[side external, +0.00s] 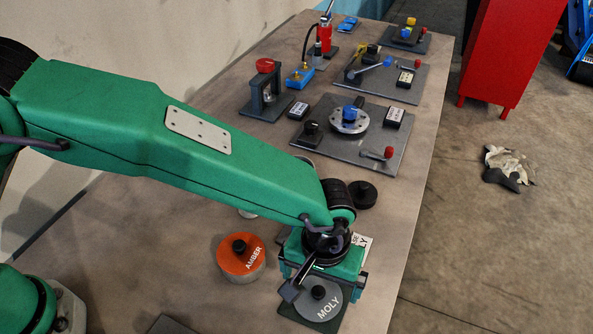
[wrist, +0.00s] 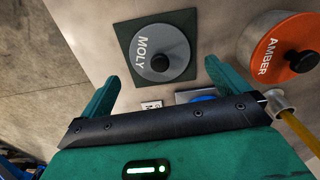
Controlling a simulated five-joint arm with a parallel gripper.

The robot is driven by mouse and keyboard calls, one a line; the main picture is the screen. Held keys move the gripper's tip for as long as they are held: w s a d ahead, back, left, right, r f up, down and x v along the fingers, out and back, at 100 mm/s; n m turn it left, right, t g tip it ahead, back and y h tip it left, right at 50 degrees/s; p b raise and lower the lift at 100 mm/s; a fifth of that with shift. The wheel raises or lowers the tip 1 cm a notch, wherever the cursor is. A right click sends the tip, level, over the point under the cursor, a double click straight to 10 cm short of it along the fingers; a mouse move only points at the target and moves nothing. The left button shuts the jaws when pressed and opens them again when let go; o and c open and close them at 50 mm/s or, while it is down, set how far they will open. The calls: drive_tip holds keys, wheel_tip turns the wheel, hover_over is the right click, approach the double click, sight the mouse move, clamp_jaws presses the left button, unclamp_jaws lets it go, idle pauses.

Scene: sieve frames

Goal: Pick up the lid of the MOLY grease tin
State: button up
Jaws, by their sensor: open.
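The grey MOLY lid (side external: 327,302) has a black knob in its middle. It sits over a dark green square pad (side external: 289,311), and the wrist view shows the lid (wrist: 148,68) and pad (wrist: 188,20) from above. I cannot tell how much tin wall lies under the lid. My gripper (side external: 326,287) is at the lid's back side in the side external view. In the wrist view my gripper (wrist: 160,72) is open and empty, with its two green fingers wide apart and pointing toward the lid's two sides. The knob stands free between the finger lines.
An AMBER tin (side external: 233,269) with an orange lid stands left of the MOLY lid; it is at the right in the wrist view. A black knobbed piece (side external: 365,194) is behind my wrist. Fixture boards (side external: 345,150) fill the table's far part. The table's right edge is near.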

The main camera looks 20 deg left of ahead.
sight(319, 289)
drive_tip(key=shift+f, duration=1.85)
drive_tip(key=c, duration=0.9)
drive_tip(key=shift+r, duration=0.1)
wheel_tip(319, 289, up, 10)
drive_tip(key=w+a+n, duration=0.2)
drive_tip(key=w+a, duration=0.6)
drive_tip(key=w, duration=0.4)
drive_tip(key=w+a+n, duration=0.2)
drive_tip(key=w+a, duration=0.6)
drive_tip(key=w, duration=0.5)
drive_tip(key=shift+w+r+n, duration=0.25)
drive_tip(key=shift+w+n, duration=0.05)
